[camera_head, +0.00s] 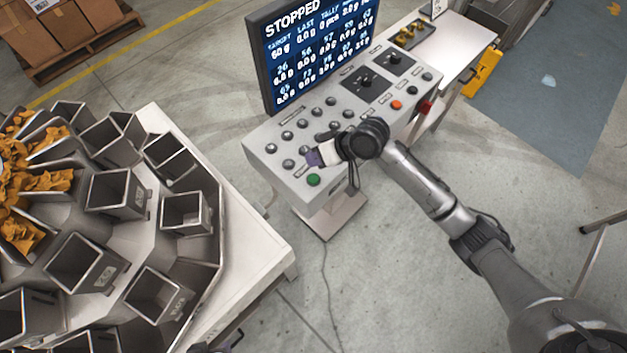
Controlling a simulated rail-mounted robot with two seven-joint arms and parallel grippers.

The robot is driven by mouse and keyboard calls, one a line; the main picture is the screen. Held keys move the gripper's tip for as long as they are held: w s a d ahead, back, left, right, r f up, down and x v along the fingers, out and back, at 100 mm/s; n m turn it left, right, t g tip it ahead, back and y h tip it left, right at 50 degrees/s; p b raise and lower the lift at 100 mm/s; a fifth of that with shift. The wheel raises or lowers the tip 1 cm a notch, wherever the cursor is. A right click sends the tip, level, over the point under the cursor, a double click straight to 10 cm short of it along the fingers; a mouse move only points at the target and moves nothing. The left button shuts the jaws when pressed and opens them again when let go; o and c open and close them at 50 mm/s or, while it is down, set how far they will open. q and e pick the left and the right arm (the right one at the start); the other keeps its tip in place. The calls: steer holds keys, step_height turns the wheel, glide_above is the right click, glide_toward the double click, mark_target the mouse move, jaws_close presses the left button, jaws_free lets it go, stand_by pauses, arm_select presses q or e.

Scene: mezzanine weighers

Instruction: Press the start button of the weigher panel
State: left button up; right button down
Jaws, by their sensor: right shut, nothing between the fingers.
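The weigher panel (262,147) is a pale sloping console with rows of grey knobs. I cannot tell how high the tips are above the panel face. A screen (318,50) behind the panel reads STOPPED. A small dark part at the bottom edge may be my left gripper (217,347); its jaws cannot be made out.
An orange button (396,105) and a red knob (425,107) are at the panel's right. The weigher's several metal buckets (117,193) stand on a white table (252,262) at left. Boxes (60,28) are at the back left.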

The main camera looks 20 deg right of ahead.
mark_target(315, 177)
step_height(315, 177, down, 4)
steer(key=b, duration=0.3)
steer(key=shift+r, duration=0.2)
steer(key=shift+f+b, duration=0.4)
steer(key=shift+f, duration=0.7)
stand_by(0.4)
steer(key=shift+f, duration=0.2)
stand_by(0.3)
steer(key=shift+f, duration=0.2)
